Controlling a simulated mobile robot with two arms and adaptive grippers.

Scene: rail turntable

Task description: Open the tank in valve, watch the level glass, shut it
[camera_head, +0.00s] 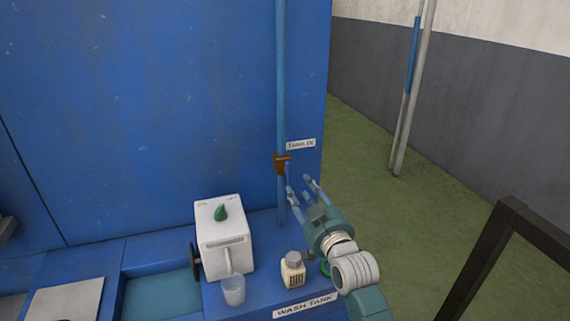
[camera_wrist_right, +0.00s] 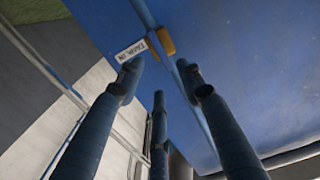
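The tank in valve (camera_head: 281,163) is a small brass-brown body on a vertical blue pipe (camera_head: 281,80), beside a white "TANK IN" label (camera_head: 301,144). In the right wrist view the valve (camera_wrist_right: 166,41) and label (camera_wrist_right: 131,51) lie just beyond the fingertips. My right gripper (camera_head: 301,187) is open and empty, its fingers spread just below and right of the valve. I see no clear contact, and cannot tell the valve's setting. No level glass can be made out for certain. My left gripper is not in view.
A white box with a green drop (camera_head: 221,212), a clear cup (camera_head: 233,291) and a small bottle (camera_head: 293,274) stand on the blue "WASH TANK" ledge (camera_head: 262,222). A dark rail (camera_head: 487,250) stands at right. Pale posts (camera_head: 402,130), one partly blue, rise from the green floor.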

